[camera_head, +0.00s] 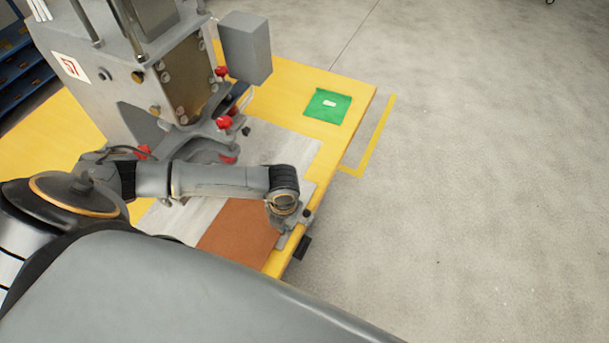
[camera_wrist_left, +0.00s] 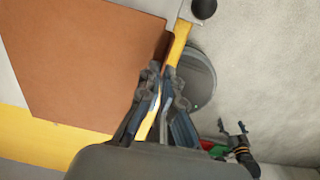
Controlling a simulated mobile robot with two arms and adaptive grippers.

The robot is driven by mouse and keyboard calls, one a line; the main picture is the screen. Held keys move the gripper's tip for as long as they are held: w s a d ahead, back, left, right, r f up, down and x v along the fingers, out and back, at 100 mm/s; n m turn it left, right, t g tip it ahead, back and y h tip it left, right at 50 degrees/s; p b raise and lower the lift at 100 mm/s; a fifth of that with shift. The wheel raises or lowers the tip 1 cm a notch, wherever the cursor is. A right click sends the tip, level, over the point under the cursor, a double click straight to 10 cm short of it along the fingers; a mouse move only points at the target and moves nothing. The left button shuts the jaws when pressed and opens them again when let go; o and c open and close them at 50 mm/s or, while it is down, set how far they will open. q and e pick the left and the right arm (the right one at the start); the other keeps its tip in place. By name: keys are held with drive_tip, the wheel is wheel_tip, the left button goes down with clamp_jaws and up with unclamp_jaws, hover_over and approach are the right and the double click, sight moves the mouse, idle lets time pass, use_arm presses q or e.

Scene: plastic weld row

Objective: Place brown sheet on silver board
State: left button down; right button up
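The brown sheet (camera_head: 240,228) lies flat-looking over the near part of the silver board (camera_head: 287,143) on the yellow table, partly hidden by my arm. It fills the upper left of the left wrist view (camera_wrist_left: 85,60). My left gripper (camera_head: 286,222) is at the sheet's right edge, close to the table's edge. In the left wrist view its fingers (camera_wrist_left: 160,75) are close together along that edge, one overlapping the sheet. Whether they clamp it cannot be told. A dark two-pronged shape low in that view, apparently my right gripper (camera_wrist_left: 232,128), has its prongs apart.
A grey press machine (camera_head: 165,70) with red knobs stands at the back left on the yellow table (camera_head: 350,90). A green square (camera_head: 327,105) with a white label lies at the table's far right corner. Grey floor (camera_head: 480,180) to the right is clear.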

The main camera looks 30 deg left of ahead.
use_arm(q)
drive_tip(key=w+b, duration=0.2)
drive_tip(key=w, duration=0.1)
drive_tip(key=w+f+b, duration=0.1)
drive_tip(key=w, duration=0.1)
drive_tip(key=shift+w+a, duration=0.15)
drive_tip(key=shift+w, duration=0.05)
drive_tip(key=b, duration=0.5)
hover_over(307, 200)
drive_tip(key=shift+s+r, duration=0.15)
drive_tip(key=shift+s, duration=0.15)
drive_tip(key=shift+w+r, duration=0.15)
drive_tip(key=shift+w, duration=0.25)
wheel_tip(307, 200, down, 4)
drive_tip(key=b, duration=0.4)
drive_tip(key=shift+r, duration=0.35)
use_arm(e)
wheel_tip(307, 200, down, 14)
drive_tip(key=shift+w+r, duration=0.2)
drive_tip(key=shift+w, duration=0.1)
use_arm(q)
drive_tip(key=c, duration=1.6)
unclamp_jaws()
drive_tip(key=shift+o, duration=0.4)
use_arm(e)
drive_tip(key=shift+w+a, duration=0.1)
drive_tip(key=shift+a, duration=0.05)
